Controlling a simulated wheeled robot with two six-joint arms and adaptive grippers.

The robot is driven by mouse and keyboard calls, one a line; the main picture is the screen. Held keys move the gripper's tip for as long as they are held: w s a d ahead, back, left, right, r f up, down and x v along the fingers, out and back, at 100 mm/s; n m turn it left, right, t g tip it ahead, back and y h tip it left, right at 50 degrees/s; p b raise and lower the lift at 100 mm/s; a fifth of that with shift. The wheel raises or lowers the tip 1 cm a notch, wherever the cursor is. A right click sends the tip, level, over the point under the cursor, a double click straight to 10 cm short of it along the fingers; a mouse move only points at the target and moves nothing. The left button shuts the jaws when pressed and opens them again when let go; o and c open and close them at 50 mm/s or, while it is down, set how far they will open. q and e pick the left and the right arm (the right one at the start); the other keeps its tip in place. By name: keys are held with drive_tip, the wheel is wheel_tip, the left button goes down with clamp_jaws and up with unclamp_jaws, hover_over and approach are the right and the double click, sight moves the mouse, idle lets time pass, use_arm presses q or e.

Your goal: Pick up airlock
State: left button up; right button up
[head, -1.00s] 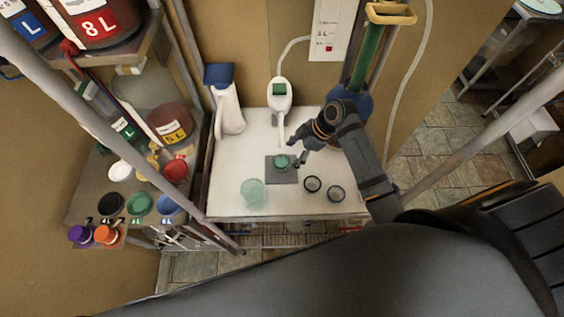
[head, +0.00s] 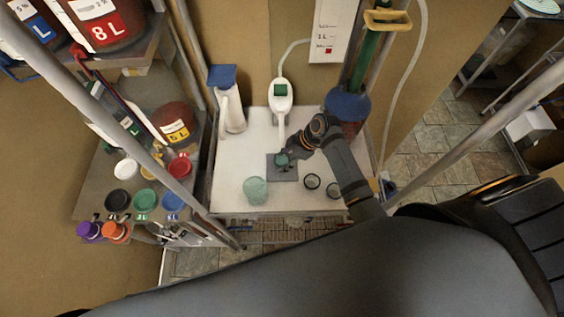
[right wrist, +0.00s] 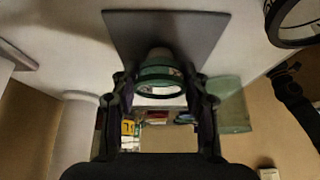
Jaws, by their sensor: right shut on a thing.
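The airlock, a small round green piece (head: 281,160), is at the grey square mat (head: 290,174) on the white table. My right gripper (head: 287,157) reaches in from the right and is shut on it. In the right wrist view, the airlock (right wrist: 160,72) shows as a green ring with a pale grey top between the two dark fingers. I cannot tell whether it still touches the mat. My left gripper is not in view.
A pale green cup (head: 256,190) stands at the table's front left, and two dark-rimmed rings (head: 312,181) lie to the right of the mat. A white device (head: 281,97) and a blue-topped white bottle (head: 230,105) stand behind. A shelf with several coloured lids is at left.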

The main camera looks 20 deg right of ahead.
drive_tip(key=shift+d, duration=0.1)
drive_tip(key=shift+c, duration=0.2)
drive_tip(key=shift+r+b, duration=0.55)
drive_tip(key=shift+b, duration=0.05)
drive_tip(key=shift+r+b, duration=0.6)
drive_tip(key=s+r, duration=0.2)
drive_tip(key=s+r+b, duration=0.1)
drive_tip(key=s+r, duration=0.1)
drive_tip(key=r, duration=0.1)
drive_tip(key=shift+r, duration=0.15)
drive_tip(key=shift+s+d+r+b, duration=0.1)
drive_tip(key=shift+s+r+b, duration=0.3)
drive_tip(key=shift+s+r, duration=0.9)
drive_tip(key=shift+s+r+b, duration=0.45)
drive_tip(key=shift+s+r, duration=0.05)
drive_tip(key=shift+s, duration=1.5)
drive_tip(key=shift+s+d+r+b, duration=0.1)
drive_tip(key=shift+s+r+b, duration=0.3)
drive_tip(key=shift+s+r, duration=0.9)
